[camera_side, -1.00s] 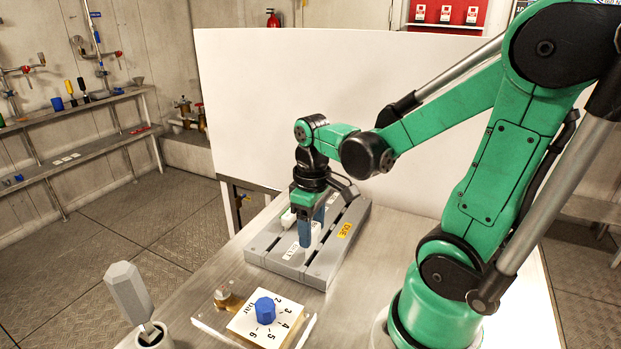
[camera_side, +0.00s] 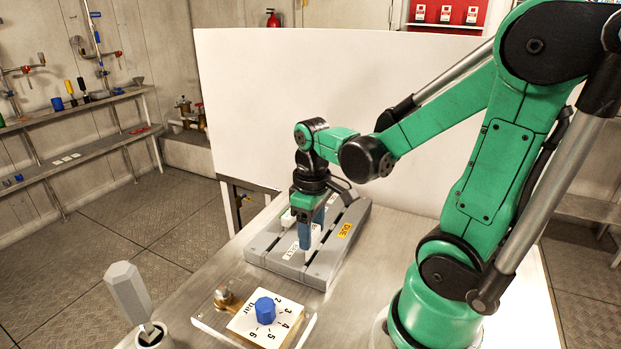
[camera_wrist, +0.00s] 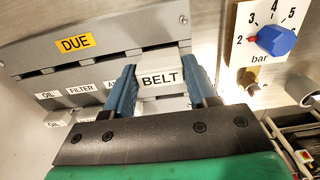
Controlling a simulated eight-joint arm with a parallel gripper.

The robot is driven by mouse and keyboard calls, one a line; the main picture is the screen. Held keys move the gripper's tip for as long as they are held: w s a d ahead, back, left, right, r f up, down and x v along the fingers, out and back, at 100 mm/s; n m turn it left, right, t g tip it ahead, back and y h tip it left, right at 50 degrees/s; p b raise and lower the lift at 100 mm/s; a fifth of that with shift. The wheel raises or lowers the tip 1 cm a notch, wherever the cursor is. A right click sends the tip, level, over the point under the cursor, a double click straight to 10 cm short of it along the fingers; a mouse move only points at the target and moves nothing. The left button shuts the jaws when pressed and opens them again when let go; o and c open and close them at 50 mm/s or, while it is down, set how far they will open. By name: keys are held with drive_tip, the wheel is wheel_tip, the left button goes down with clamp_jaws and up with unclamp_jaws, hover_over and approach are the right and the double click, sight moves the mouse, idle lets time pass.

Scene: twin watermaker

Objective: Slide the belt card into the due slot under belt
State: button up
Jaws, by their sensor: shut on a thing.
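The belt card (camera_wrist: 160,76) is a pale block with a white BELT label, held between the two blue fingers of my gripper (camera_wrist: 163,90). In the side view my gripper (camera_side: 311,228) points down over the grey rack (camera_side: 270,254), and the card is mostly hidden by the fingers. In the wrist view the rack (camera_wrist: 110,40) has a yellow DUE label (camera_wrist: 74,44) beside a row of dark slots. The card's far end is close to the right part of that row. I cannot tell whether its lower edge is in a slot. The rack's own belt label is not visible.
Another pale card marked OIL (camera_wrist: 58,118) stands at the rack's left in the wrist view. A gauge plate with a blue knob (camera_side: 265,306) lies in front of the rack. A grey-handled tool (camera_side: 128,290) stands in a holder front left. A white panel (camera_side: 330,100) rises behind.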

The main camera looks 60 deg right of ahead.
drive_tip(key=shift+f, duration=1.55)
drive_tip(key=o, duration=1.2)
drive_tip(key=shift+r, duration=2.8)
drive_tip(key=shift+a, duration=0.1)
drive_tip(key=w+a+r+t, duration=0.4)
drive_tip(key=a+t, duration=0.3)
drive_tip(key=a, duration=0.1)
drive_tip(key=shift+w+a, duration=0.3)
drive_tip(key=shift+w, duration=0.05)
